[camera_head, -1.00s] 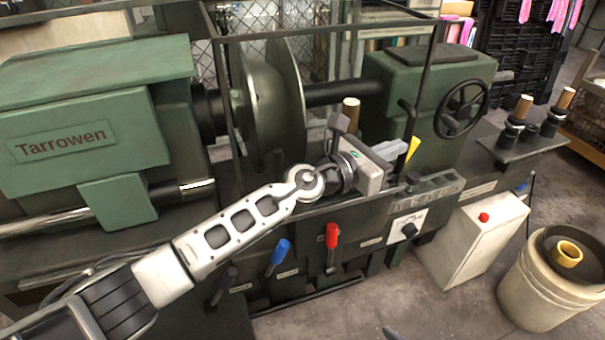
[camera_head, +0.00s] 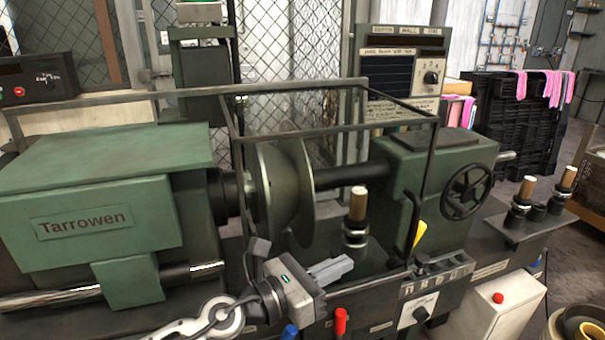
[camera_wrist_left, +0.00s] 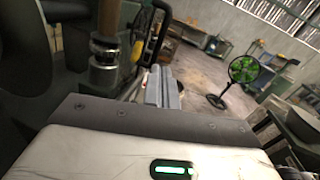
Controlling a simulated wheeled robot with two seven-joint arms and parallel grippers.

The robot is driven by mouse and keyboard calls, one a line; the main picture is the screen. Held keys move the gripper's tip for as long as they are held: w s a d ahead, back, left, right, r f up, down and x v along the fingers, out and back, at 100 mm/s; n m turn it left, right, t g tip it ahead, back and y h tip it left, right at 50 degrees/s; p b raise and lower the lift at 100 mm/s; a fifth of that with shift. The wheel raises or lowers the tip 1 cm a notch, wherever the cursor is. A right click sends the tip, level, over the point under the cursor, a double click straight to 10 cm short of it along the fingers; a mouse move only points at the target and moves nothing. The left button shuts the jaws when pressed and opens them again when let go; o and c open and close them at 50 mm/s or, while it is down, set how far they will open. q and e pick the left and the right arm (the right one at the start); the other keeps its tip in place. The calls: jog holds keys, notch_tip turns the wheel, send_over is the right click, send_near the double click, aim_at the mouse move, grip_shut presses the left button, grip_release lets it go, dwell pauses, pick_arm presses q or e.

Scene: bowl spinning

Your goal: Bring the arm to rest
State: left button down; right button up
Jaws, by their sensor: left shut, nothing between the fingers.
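My left arm comes in low at the bottom of the head view, and its white links (camera_head: 205,322) are partly cut off by the frame edge. My left gripper (camera_head: 334,268) has its grey fingers together with nothing between them. It is in front of the green Tarrowen spinning machine (camera_head: 98,225), near its front edge and left of the yellow lever (camera_head: 420,236). The left wrist view shows the same shut fingers (camera_wrist_left: 163,88) beyond the pale gripper body. My right gripper is not in view.
A wooden-handled tool post (camera_head: 357,205) stands close behind the gripper. A round metal disc (camera_head: 300,190) and a guard frame (camera_head: 330,131) are above. Red (camera_head: 341,322) and blue (camera_head: 290,333) levers are below. The wrist view shows open floor and a green fan (camera_wrist_left: 243,70).

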pick_arm(q)
jog(key=s+a+f+m+t+y, duration=0.1)
jog(key=s+a+f+m+y, duration=0.5)
jog(key=s+a+f+m, duration=0.3)
jog(key=s+a+f+m+y, duration=0.7)
jog(key=a+f+m, duration=0.7)
jog(key=m, duration=0.4)
jog(key=shift+s+f+t+y, duration=0.3)
jog(key=shift+s+f+t, duration=0.1)
jog(key=shift+s, duration=0.7)
